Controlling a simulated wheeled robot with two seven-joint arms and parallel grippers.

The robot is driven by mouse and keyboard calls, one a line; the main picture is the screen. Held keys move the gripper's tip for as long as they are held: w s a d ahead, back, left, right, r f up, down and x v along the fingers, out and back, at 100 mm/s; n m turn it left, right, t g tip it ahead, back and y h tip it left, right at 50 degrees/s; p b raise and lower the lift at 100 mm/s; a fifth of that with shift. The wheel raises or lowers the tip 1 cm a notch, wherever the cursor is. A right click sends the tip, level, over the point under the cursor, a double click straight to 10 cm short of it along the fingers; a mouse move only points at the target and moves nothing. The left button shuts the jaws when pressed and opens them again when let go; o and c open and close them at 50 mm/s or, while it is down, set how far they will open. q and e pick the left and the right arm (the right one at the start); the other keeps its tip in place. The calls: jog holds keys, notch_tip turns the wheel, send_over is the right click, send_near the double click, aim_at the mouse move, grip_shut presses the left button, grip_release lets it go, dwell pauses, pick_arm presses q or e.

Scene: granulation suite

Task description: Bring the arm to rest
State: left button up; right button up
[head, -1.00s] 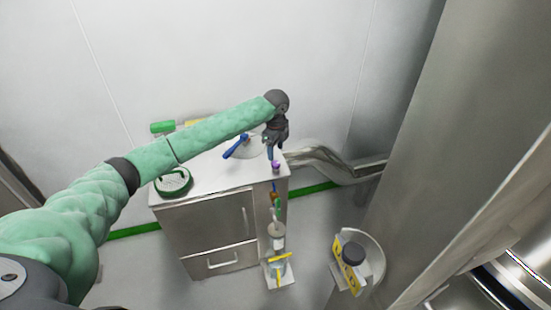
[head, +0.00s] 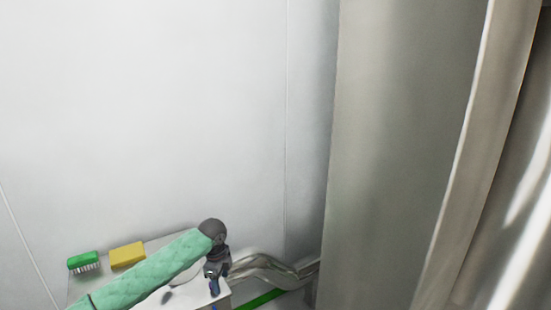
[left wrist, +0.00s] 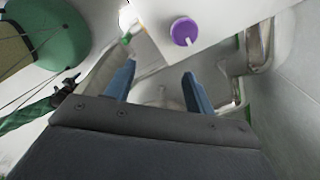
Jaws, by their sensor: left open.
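My left arm in its green sleeve comes in low in the head view. My left gripper (head: 214,284) points down over the right end of the white cabinet top (head: 180,300). In the left wrist view the blue fingers of the left gripper (left wrist: 158,75) are apart with nothing between them. A round purple cap (left wrist: 184,31) sits on the white top just beyond the fingertips, not touched. At the left of the wrist view, a green sleeve with a small dark end (left wrist: 66,88) looks like my right arm; its jaws cannot be made out.
A green brush (head: 83,261) and a yellow block (head: 127,254) lie at the back of the top. Shiny pipes (head: 268,269) run right of it along the wall. A large steel column (head: 400,150) fills the right side. The air above the cabinet is clear.

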pick_arm(q)
jog(key=s+d+f+n+t+h, duration=0.1)
jog(key=s+d+f+n, duration=0.25)
jog(key=s+d, duration=0.45)
jog(key=s+d+f+n+t+h, duration=0.1)
jog(key=s+d+f+n, duration=0.3)
jog(key=s, duration=0.9)
jog(key=s+a+n+t+y, duration=0.1)
jog(key=s+a+n, duration=0.5)
jog(key=s, duration=0.6)
jog(key=s+a+n+y, duration=0.1)
jog(key=s+a+n, duration=0.3)
jog(key=s+a, duration=0.55)
jog(key=d+f, duration=0.2)
jog(key=f, duration=0.9)
jog(key=d+f, duration=0.2)
jog(key=f, duration=0.9)
jog(key=s+f, duration=0.4)
jog(key=f, duration=0.8)
jog(key=s+f+g, duration=0.1)
jog(key=s+f, duration=0.2)
jog(key=f, duration=0.9)
jog(key=shift+s+d, duration=0.35)
jog(key=shift+d, duration=0.05)
